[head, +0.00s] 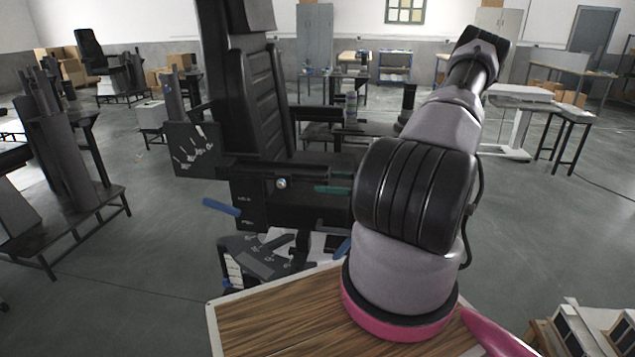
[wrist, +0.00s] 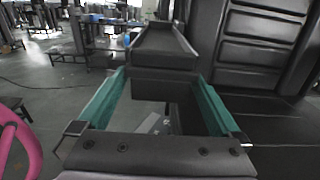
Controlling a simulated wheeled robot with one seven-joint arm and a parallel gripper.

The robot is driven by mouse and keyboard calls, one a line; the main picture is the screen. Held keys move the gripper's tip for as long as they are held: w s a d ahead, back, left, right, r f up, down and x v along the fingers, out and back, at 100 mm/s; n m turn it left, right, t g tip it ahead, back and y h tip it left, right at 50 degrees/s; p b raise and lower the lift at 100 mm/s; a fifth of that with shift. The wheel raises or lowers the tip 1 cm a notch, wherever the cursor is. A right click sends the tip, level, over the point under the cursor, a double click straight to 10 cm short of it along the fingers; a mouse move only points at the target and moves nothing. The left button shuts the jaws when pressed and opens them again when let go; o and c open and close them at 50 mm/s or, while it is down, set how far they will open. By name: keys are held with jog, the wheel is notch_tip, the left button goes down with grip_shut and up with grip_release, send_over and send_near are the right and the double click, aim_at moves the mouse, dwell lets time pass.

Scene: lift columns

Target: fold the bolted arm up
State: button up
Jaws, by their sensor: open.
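The bolted arm appears as a black armrest on the black chair. In the wrist view the armrest (wrist: 163,40) runs away from me, its blocky near end between the fingertips. In the head view the armrest (head: 265,165) lies roughly level across the chair's side, below the backrest (head: 262,90). My gripper (wrist: 163,76) has two teal fingers spread apart, one on each side of the armrest's end, with gaps visible. My gripper (head: 322,182) also shows in the head view at the armrest's right end, partly hidden by my arm. I cannot tell whether a finger touches it.
The padded chair surface (wrist: 262,50) stands close on the right in the wrist view. Blue levers (head: 221,207) stick out below the armrest. A wooden tabletop (head: 275,325) lies below my arm. Column stands (head: 60,150) are at left; open grey floor lies between.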

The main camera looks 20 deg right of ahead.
jog(key=shift+x, duration=1.35)
